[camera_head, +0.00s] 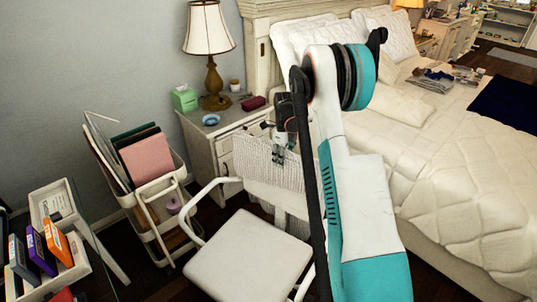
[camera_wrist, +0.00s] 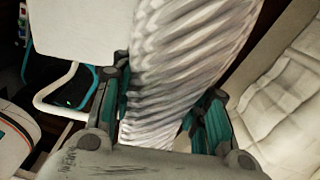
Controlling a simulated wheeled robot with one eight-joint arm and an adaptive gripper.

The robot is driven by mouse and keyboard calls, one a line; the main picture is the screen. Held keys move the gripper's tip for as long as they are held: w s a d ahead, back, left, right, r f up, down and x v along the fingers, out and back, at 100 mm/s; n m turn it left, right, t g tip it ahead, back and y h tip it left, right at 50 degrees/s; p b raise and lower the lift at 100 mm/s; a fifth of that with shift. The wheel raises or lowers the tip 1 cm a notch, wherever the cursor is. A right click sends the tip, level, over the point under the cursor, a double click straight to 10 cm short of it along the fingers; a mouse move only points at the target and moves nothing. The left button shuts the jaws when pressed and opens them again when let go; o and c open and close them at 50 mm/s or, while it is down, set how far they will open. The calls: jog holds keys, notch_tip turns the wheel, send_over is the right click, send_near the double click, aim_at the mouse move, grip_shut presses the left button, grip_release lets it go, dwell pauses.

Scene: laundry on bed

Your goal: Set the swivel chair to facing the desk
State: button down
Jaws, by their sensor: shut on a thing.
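The swivel chair has a pale seat (camera_head: 247,255), white armrests (camera_head: 205,190) and a ribbed, light backrest (camera_head: 270,178). The backrest stands on the side toward the nightstand, and the seat extends from it toward the bottom of the head view. My gripper (camera_head: 279,157) is at the top of the backrest, shut on it. In the wrist view the ribbed backrest (camera_wrist: 180,65) runs between the two fingers of my gripper (camera_wrist: 163,105). A glass-topped desk (camera_head: 96,272) is at the lower left. My arm hides the chair's right side, and the chair's base is out of sight.
A nightstand (camera_head: 225,125) with a lamp (camera_head: 209,45) stands behind the chair. A white rolling cart (camera_head: 150,200) with folders stands between desk and nightstand. The bed (camera_head: 450,170) fills the right side. A tray (camera_head: 78,252) of boxes lies on the desk.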

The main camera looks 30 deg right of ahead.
aim_at(296, 162)
jog(key=shift+s+d+m, duration=0.35)
jog(key=shift+s+m, duration=0.1)
jog(key=shift+s, duration=0.55)
jog(key=shift+s+d+m, duration=0.3)
jog(key=shift+s+m, duration=0.2)
jog(key=shift+s, duration=0.45)
jog(key=shift+s+d+m, duration=0.35)
jog(key=shift+s+m, duration=0.1)
jog(key=shift+s, duration=0.55)
jog(key=c, duration=0.9)
grip_release()
notch_tip(296, 162, up, 12)
jog(key=shift+a, duration=0.1)
